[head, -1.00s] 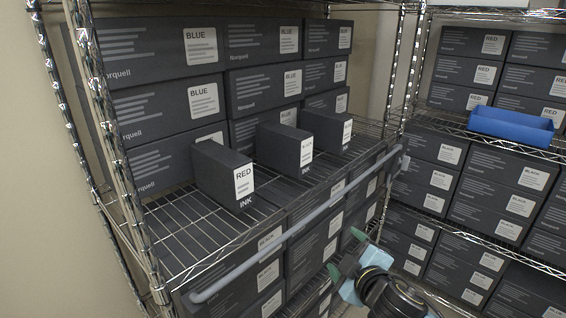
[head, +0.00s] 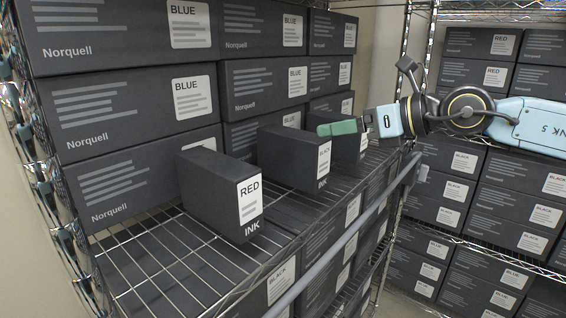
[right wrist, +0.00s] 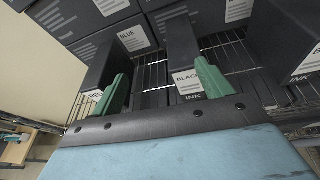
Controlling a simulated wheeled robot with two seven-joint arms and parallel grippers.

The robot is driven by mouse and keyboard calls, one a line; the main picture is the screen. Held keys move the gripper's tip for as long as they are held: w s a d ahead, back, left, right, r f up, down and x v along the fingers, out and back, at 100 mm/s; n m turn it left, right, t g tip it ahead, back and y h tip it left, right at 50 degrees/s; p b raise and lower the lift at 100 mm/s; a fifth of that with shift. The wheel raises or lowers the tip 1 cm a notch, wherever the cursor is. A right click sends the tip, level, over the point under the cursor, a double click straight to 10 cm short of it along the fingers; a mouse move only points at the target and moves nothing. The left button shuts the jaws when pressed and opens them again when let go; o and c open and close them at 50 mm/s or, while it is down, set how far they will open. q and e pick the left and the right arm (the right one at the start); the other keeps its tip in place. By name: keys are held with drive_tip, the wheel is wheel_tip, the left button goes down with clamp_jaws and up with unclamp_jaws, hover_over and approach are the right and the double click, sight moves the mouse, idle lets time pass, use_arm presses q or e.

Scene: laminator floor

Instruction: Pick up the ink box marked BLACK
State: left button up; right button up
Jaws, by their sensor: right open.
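The ink box marked BLACK (head: 292,157) is the middle of three upright dark boxes on the wire shelf. Its label reads clearly in the right wrist view (right wrist: 184,52). The RED ink box (head: 218,192) stands to its left, and a third box (head: 350,147), partly hidden by my gripper, stands to its right. My right gripper (head: 338,128) reaches in from the right at the height of the boxes' upper part. In the right wrist view its green fingers (right wrist: 165,85) are spread and empty, with the BLACK box ahead between and beyond them. My left gripper is not in view.
Stacked BLUE cartons (head: 140,105) fill the back of the shelf (head: 160,260). A grey rail (head: 345,240) runs along the shelf front, with BLACK cartons (head: 280,285) below. Another rack of cartons (head: 450,190) stands at right. Bare wire shelf lies left of the RED box.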

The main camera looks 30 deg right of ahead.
drive_tip(key=d+h, duration=0.2)
drive_tip(key=p, duration=0.6)
approach(295, 133)
drive_tip(key=shift+f+p+x, duration=0.2)
drive_tip(key=shift+p+x, duration=0.35)
drive_tip(key=shift+x, duration=1.1)
drive_tip(key=shift+w+a, duration=0.1)
drive_tip(key=shift+w, duration=0.2)
drive_tip(key=shift+p+x, duration=1.1)
drive_tip(key=shift+x, duration=1.2)
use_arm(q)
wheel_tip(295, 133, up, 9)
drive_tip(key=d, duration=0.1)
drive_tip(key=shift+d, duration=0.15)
use_arm(e)
drive_tip(key=shift+r, duration=0.1)
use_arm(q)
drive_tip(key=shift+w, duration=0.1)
use_arm(e)
drive_tip(key=shift+c, duration=0.5)
